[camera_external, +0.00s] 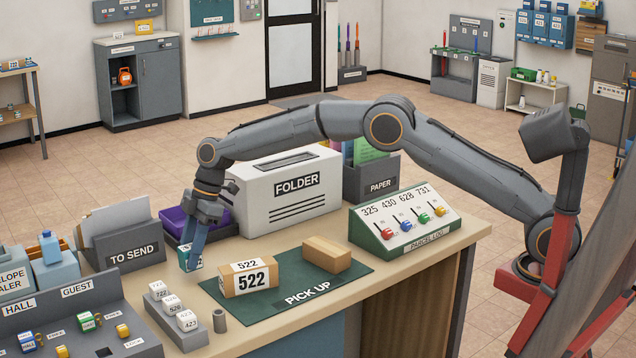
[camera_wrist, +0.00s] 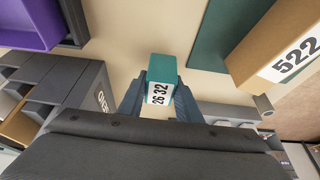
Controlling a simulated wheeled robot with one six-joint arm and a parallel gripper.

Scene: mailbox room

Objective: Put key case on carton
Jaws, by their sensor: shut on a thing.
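The key case (camera_wrist: 165,68) is a small teal block with a white number label. It is held between the two fingers of my gripper (camera_wrist: 160,88), which is shut on it. In the external view my gripper (camera_external: 190,262) points down with the teal case, just left of the carton. The carton (camera_external: 248,279) is a brown box labelled 522 at the left end of the green pick-up mat (camera_external: 305,284). In the wrist view the carton (camera_wrist: 255,50) is at the upper right, apart from the case. The case seems to be above the table; its exact height is unclear.
A plain brown box (camera_external: 327,254) lies on the mat right of the carton. A grey rack of numbered pieces (camera_external: 175,325) stands in front. The TO SEND holder (camera_external: 135,246), a purple tray (camera_external: 176,222) and the FOLDER box (camera_external: 285,200) stand around my gripper.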

